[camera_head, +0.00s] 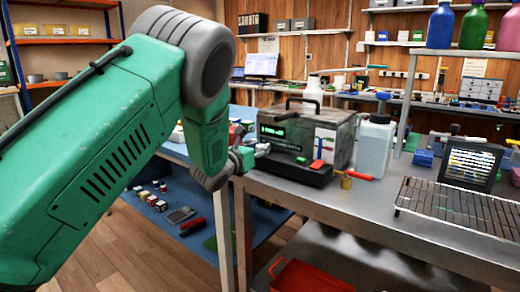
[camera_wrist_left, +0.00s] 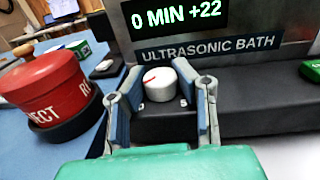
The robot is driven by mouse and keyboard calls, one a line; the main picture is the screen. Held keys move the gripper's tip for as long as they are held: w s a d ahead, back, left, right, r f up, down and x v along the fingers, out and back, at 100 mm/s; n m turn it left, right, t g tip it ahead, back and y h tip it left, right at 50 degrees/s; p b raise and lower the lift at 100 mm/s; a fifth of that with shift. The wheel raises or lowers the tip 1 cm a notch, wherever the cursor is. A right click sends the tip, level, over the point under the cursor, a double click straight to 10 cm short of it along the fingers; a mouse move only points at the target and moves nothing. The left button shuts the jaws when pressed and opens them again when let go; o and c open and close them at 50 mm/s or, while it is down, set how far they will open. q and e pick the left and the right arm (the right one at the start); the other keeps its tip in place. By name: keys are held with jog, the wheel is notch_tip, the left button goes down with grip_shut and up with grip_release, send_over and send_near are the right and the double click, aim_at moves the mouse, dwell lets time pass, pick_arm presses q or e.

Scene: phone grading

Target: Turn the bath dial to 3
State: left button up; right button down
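The ultrasonic bath (camera_head: 335,140) is a grey metal box with a dark front base on the bench. Its panel (camera_wrist_left: 210,45) fills the upper part of the left wrist view; its green display reads "0 MIN +22". The bath dial (camera_wrist_left: 160,85) is a white round knob with a red mark pointing to its upper left. Small digits, apparently 0 and 5, show beside its base; other markings are hidden. My left gripper (camera_wrist_left: 164,100) is open, with one finger on each side of the dial and visible gaps. In the head view the left gripper (camera_head: 250,156) is at the bath's left front corner.
A red container (camera_wrist_left: 50,88) lettered apparently "REJECT" stands close left of my left gripper. A green button (camera_wrist_left: 311,70) is at the right. A clear bottle (camera_head: 374,148) and wire rack (camera_head: 460,208) stand right of the bath. A red tray (camera_head: 308,278) is below.

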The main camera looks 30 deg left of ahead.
pick_arm(q)
grip_shut()
jog(key=shift+h, duration=0.3)
jog(key=m+h, duration=0.2)
jog(key=m+g+h+b, duration=0.1)
jog(key=h, duration=0.2)
jog(key=shift+a+f+m, duration=0.15)
jog(key=shift+m, duration=0.25)
jog(key=m+g+h+b, duration=0.1)
jog(key=h, duration=0.1)
jog(key=m+g+h+b, duration=0.1)
jog(key=m+h, duration=0.1)
jog(key=h, duration=0.1)
jog(key=shift+w+a+m+g, duration=0.1)
jog(key=shift+m+g, duration=0.2)
jog(key=shift+g, duration=0.1)
jog(key=m+g+h+b, duration=0.2)
jog(key=m+g+h, duration=0.2)
jog(key=shift+m+g+h+b, duration=0.3)
jog(key=shift+g+h+b, duration=0.1)
jog(key=shift+g, duration=0.3)
jog(key=shift+r+g, duration=0.2)
jog(key=shift+g, duration=0.1)
jog(key=shift+w+a+r, duration=0.1)
jog(key=shift+r, duration=0.05)
